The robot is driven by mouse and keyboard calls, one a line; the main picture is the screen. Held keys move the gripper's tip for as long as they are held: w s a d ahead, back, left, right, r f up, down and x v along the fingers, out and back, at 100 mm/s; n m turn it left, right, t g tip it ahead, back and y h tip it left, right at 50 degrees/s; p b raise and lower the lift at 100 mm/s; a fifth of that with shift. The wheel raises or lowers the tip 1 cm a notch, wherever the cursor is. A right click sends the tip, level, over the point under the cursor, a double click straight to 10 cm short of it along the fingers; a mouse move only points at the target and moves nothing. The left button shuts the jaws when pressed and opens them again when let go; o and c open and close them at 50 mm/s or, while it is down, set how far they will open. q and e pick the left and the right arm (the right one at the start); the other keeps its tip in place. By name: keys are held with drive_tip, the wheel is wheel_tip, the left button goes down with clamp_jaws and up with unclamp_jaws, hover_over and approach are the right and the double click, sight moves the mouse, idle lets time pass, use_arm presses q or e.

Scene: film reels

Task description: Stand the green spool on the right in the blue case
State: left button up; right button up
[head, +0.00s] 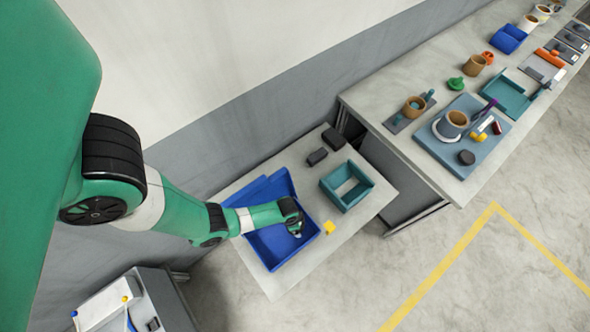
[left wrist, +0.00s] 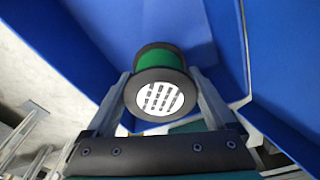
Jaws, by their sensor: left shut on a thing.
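The blue case (head: 274,252) lies open on the near table in the head view, with my left gripper (head: 297,231) over its right part. In the left wrist view, my left gripper (left wrist: 160,78) is shut on the green spool (left wrist: 161,59), one finger on each side. The spool has green winding, black flanges and a white patterned label on the end facing the camera. Blue walls of the case (left wrist: 80,45) surround it there. I cannot tell whether the spool touches the case floor. In the head view the spool is hidden by the gripper. My right gripper is not in view.
Two dark blocks (head: 317,157) lie at the table's back. A longer bench (head: 440,170) with cups, trays and tools stands at upper right.

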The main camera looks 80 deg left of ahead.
use_arm(q)
drive_tip(key=f+b, duration=0.3)
drive_tip(key=f, duration=0.1)
drive_tip(key=shift+a+b, duration=0.25)
drive_tip(key=shift+b, duration=0.1)
drive_tip(key=shift+r, duration=0.25)
drive_tip(key=shift+f, duration=0.15)
drive_tip(key=o, duration=1.3)
drive_tip(key=r+p, duration=0.4)
drive_tip(key=s+r+p, duration=0.1)
drive_tip(key=r+p, duration=0.7)
drive_tip(key=shift+s+d+r+p, duration=0.1)
drive_tip(key=shift+s+r+p, duration=0.1)
drive_tip(key=shift+p, duration=0.1)
drive_tip(key=shift+f, duration=0.1)
